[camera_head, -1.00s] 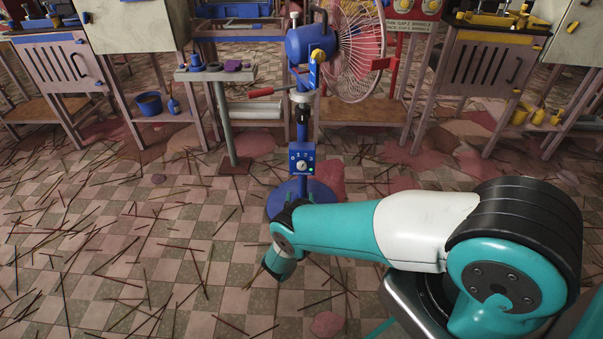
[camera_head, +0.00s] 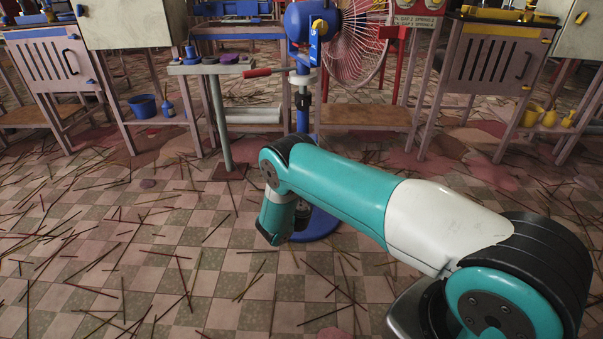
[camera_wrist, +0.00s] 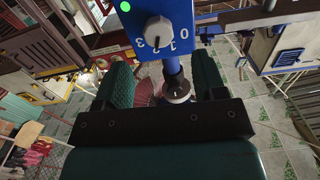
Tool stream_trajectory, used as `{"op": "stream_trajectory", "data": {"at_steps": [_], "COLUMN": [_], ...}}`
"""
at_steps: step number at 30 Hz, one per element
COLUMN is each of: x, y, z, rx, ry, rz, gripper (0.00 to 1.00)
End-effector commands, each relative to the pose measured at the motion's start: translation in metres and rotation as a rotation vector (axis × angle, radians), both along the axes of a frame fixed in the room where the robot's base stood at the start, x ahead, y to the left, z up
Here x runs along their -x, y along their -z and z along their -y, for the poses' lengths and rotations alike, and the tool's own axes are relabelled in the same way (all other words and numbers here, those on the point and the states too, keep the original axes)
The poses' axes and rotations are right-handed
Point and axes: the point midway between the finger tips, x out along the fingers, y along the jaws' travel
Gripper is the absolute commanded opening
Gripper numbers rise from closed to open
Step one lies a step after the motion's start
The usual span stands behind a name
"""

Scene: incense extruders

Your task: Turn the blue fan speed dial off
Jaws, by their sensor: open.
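The blue fan's control box (camera_wrist: 150,14) is at the top of the wrist view, seen upside down. It has a white round dial (camera_wrist: 158,31), the figures 0 to 3 around it and a green light. The dial's exact setting is hard to read. My gripper (camera_wrist: 161,80) is open and empty, its two green padded fingers apart; the dial appears above the gap between them, not touched. In the head view, the fan's blue motor (camera_head: 308,20) and cage (camera_head: 352,48) show at the top. My arm hides the control box there.
A round blue base (camera_head: 318,226) stands on the checkered floor behind my arm. Benches stand along the back. Thin sticks litter the open floor at left.

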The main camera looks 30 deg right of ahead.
Motion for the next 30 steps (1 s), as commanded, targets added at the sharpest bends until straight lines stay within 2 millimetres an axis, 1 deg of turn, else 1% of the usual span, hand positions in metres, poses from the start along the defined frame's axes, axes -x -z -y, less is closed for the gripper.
{"op": "stream_trajectory", "data": {"at_steps": [1,8,12,18,22,29,30], "x": [-0.003,-0.010,-0.031,-0.052,-0.057,-0.058,-0.058], "y": [0.008,0.007,0.002,0.001,0.000,-0.001,-0.001], "z": [0.002,0.009,0.025,0.038,0.041,0.042,0.042], "rx": [0.000,0.001,-0.001,0.000,0.001,0.001,0.001], "ry": [0.001,0.000,0.004,0.001,0.000,-0.001,-0.001], "rz": [0.002,0.003,0.008,0.004,0.002,0.001,0.001], "gripper": [0.64,0.64,0.64,0.64,0.64,0.64,0.62]}}
